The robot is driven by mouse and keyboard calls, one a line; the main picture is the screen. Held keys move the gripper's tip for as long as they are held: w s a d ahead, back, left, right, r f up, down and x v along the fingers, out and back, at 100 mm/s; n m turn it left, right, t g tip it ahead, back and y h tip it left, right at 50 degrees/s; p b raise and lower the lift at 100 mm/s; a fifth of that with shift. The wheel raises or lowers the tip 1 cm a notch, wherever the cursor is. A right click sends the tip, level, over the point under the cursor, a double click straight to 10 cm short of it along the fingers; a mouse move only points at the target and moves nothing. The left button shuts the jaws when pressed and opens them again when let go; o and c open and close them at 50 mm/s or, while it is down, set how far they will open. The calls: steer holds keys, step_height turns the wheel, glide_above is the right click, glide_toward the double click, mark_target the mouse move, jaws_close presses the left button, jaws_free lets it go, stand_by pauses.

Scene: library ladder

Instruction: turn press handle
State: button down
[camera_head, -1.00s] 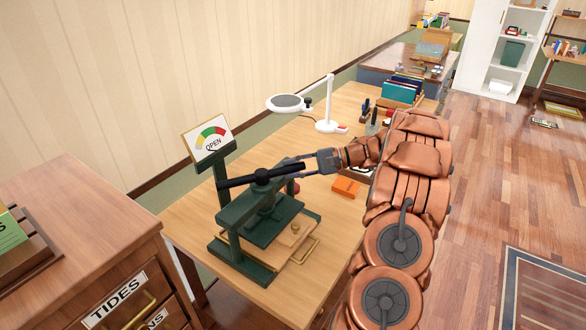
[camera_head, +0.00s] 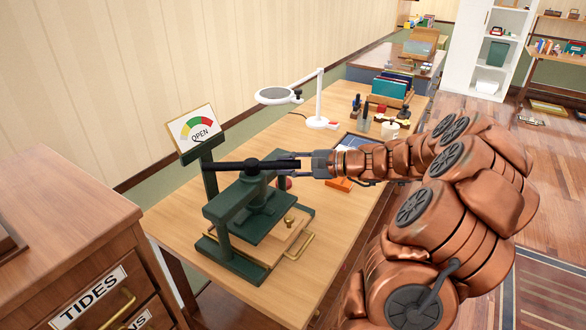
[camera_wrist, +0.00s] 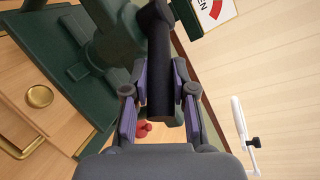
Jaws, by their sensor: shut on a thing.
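The green press (camera_head: 240,222) stands on the wooden table, with its black bar handle (camera_head: 232,165) lying across the top. My gripper (camera_head: 292,163) is shut on the right end of the handle. In the wrist view the handle (camera_wrist: 160,65) runs between the two fingers of my gripper (camera_wrist: 161,92). A dial sign reading OPEN (camera_head: 193,130) stands behind the press; part of it also shows in the wrist view (camera_wrist: 213,8). The press has a wooden drawer-like base with a brass knob (camera_head: 290,220).
A white magnifier lamp (camera_head: 318,110), an orange block (camera_head: 340,184) and a folder rack (camera_head: 392,90) are on the table behind and right of the press. A wooden cabinet labelled TIDES (camera_head: 60,225) stands at the left. The floor at the right is open.

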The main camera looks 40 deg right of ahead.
steer(key=shift+s+a+f+m+t+h+b, duration=0.1)
steer(key=shift+s+a+m+t+h+b, duration=0.25)
steer(key=shift+m+h+b, duration=0.2)
steer(key=shift+s+a+m+t+h+b, duration=0.2)
steer(key=shift+s+m+t+h+b, duration=0.2)
steer(key=shift+h+b, duration=0.25)
steer(key=c, duration=0.9)
jaws_free()
steer(key=shift+m, duration=0.25)
steer(key=shift+c, duration=0.2)
steer(key=v, duration=1.2)
steer(key=shift+a, duration=0.15)
